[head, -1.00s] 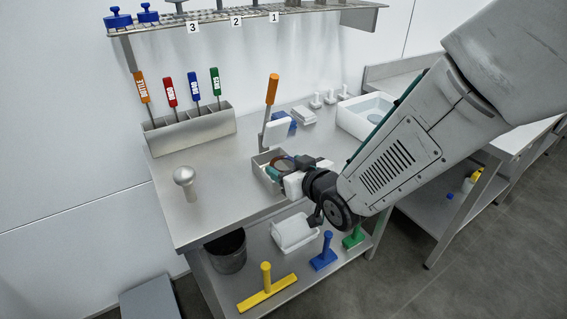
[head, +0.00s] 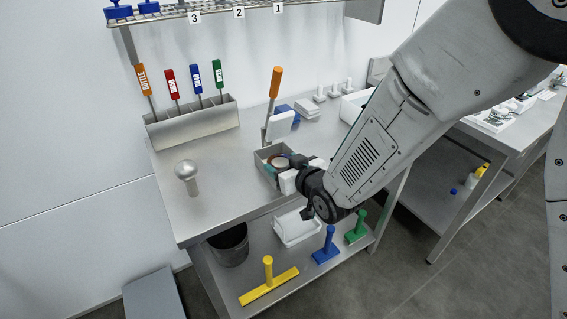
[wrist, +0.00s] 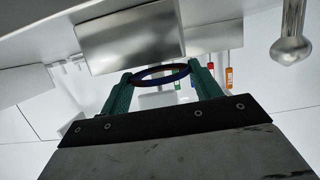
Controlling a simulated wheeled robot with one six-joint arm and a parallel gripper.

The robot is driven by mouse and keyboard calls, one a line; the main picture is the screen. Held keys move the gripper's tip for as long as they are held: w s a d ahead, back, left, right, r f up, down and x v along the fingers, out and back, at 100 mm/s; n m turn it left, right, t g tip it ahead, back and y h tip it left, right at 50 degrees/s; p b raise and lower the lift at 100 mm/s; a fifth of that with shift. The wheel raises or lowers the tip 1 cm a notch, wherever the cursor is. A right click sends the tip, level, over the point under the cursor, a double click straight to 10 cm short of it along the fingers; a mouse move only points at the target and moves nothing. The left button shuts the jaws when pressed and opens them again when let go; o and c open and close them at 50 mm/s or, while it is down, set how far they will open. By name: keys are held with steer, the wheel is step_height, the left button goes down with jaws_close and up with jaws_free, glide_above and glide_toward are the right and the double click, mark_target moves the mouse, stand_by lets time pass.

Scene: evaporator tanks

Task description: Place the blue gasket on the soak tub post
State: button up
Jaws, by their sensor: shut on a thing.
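A ring, the blue gasket (wrist: 160,74), spans the two green fingers of my gripper (wrist: 160,80) in the wrist view. It looks dark blue along its near edge and brownish elsewhere. My gripper (head: 283,168) is shut on it. In the head view it is at the small grey open box (head: 262,177) near the middle of the bench; I cannot tell whether the ring is inside or just above the box. A white tub (head: 350,108), probably the soak tub, stands behind my arm and is mostly hidden. I cannot make out a post in it.
An orange-handled tool (head: 275,82) stands upright behind the box. A metal knob post (head: 187,175) is at the bench's left, below a rack (head: 195,128) of coloured-handled tools. Small white posts (head: 333,92) stand at the back. The bench's front left is clear.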

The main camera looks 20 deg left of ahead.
steer(key=shift+a+f, duration=0.1)
steer(key=shift+f, duration=0.35)
steer(key=o, duration=1)
steer(key=shift+c, duration=0.2)
steer(key=shift+r, duration=0.3)
steer(key=v, duration=1.2)
steer(key=shift+r, duration=0.3)
